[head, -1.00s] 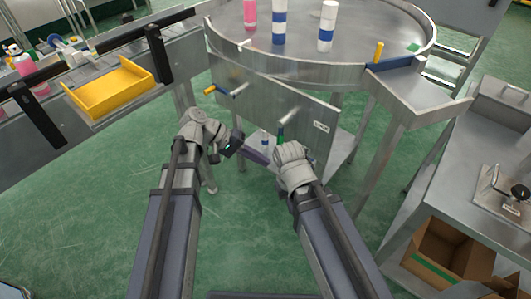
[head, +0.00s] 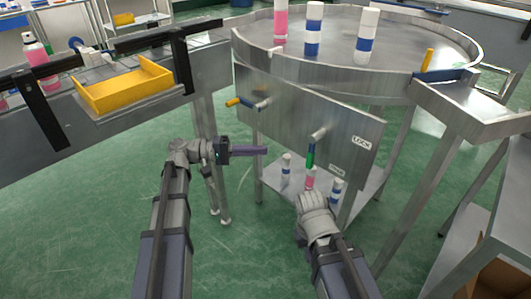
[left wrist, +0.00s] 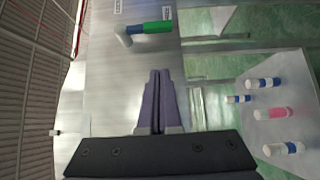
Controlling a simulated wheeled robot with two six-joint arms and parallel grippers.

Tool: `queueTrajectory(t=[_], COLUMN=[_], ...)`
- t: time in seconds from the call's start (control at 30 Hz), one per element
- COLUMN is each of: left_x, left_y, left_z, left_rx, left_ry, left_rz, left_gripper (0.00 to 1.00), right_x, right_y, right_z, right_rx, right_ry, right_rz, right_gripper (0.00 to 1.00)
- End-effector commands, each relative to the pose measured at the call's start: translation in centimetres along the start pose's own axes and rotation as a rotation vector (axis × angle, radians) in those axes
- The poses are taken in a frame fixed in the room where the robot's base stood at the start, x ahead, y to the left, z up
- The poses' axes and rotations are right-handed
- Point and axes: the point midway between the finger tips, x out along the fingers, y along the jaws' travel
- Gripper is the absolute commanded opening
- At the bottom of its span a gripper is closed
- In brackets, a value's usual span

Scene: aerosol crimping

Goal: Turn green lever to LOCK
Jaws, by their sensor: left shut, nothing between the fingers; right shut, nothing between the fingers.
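The green lever (head: 311,154) hangs down from a metal pivot on the upright steel panel (head: 290,105) under the round table. A LOCK label (head: 361,141) is to its right, and a second label (head: 340,167), too small to read surely, is lower. In the left wrist view the green handle (left wrist: 157,27) is beyond the fingertips. My left gripper (head: 265,150) is shut and empty, left of the lever and apart from it; its purple fingers (left wrist: 158,73) are together in the left wrist view. My right wrist shows below the lever; its gripper fingers are hidden.
A blue-and-yellow lever (head: 240,102) sticks out at the panel's left. Several bottles (head: 310,178) stand on the lower shelf behind my right wrist. The round table (head: 420,60) carries more bottles. A yellow tray (head: 125,88) is at the left.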

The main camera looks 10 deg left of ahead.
Motion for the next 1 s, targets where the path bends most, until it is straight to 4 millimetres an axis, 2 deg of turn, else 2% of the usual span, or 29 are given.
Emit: queueTrajectory(t=[0.2,0.4,0.63,1.0], left_x=[4.8,8.3,10.1,10.6], left_y=[0.0,-0.1,-0.1,-0.1], left_z=[0.1,0.5,2.5,2.9], left_rx=[0.0,0.0,0.0,0.0], left_ry=[-0.004,-0.004,-0.002,0.0], left_rz=[-0.001,-0.001,-0.001,-0.001], left_gripper=[0.0,0.0,0.0,0.0], right_x=[0.0,0.0,0.0,0.0], right_y=[0.0,0.0,0.0,0.0], right_z=[0.0,0.0,0.0,0.0], right_rx=[0.0,0.0,0.0,0.0], right_ry=[0.0,0.0,0.0,0.0], right_rz=[0.0,0.0,0.0,0.0], right_gripper=[0.0,0.0,0.0,0.0])
